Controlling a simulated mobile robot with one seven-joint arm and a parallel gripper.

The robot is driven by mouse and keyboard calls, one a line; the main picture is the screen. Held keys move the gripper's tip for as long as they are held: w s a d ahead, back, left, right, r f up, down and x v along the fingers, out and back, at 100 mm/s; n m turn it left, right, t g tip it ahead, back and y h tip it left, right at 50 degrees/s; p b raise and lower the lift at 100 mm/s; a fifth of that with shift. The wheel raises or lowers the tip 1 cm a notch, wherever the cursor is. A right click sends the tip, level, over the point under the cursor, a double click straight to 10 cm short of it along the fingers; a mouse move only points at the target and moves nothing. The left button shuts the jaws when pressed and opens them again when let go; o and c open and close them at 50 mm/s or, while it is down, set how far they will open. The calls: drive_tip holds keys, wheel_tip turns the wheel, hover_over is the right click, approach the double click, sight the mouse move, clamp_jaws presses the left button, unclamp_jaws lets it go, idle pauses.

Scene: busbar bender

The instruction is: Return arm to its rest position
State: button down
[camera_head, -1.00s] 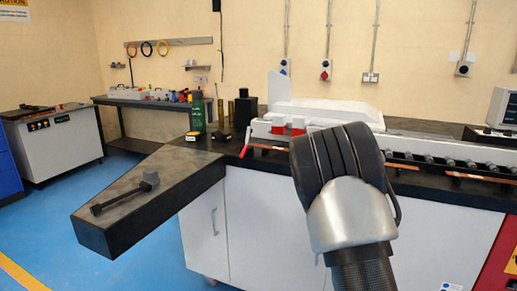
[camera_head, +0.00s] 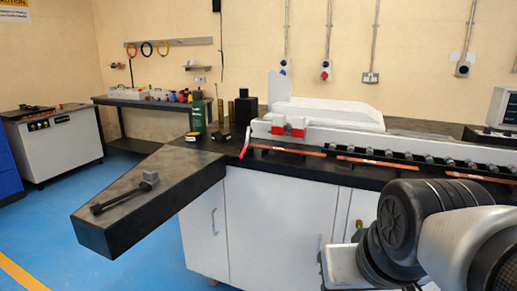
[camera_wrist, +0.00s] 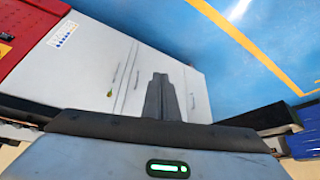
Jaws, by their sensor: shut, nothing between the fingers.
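My gripper (camera_wrist: 160,78) shows in the wrist view, pointing away from the camera with its dark fingers together and nothing held. Beyond it are the white cabinet doors (camera_wrist: 100,62) and the blue floor. In the head view my arm fills the lower right corner, in front of the bench cabinet, with dark and silver joints. The fingers cannot be made out in that view.
The black bench top (camera_head: 190,165) carries a dark lever tool (camera_head: 125,193) on its left extension. A green bottle (camera_head: 198,115) stands nearby. Blue floor is open at left.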

wheel_tip(320, 180, up, 24)
drive_tip(key=s+p, duration=0.1)
drive_tip(key=p, duration=2.3)
drive_tip(key=shift+s, duration=0.35)
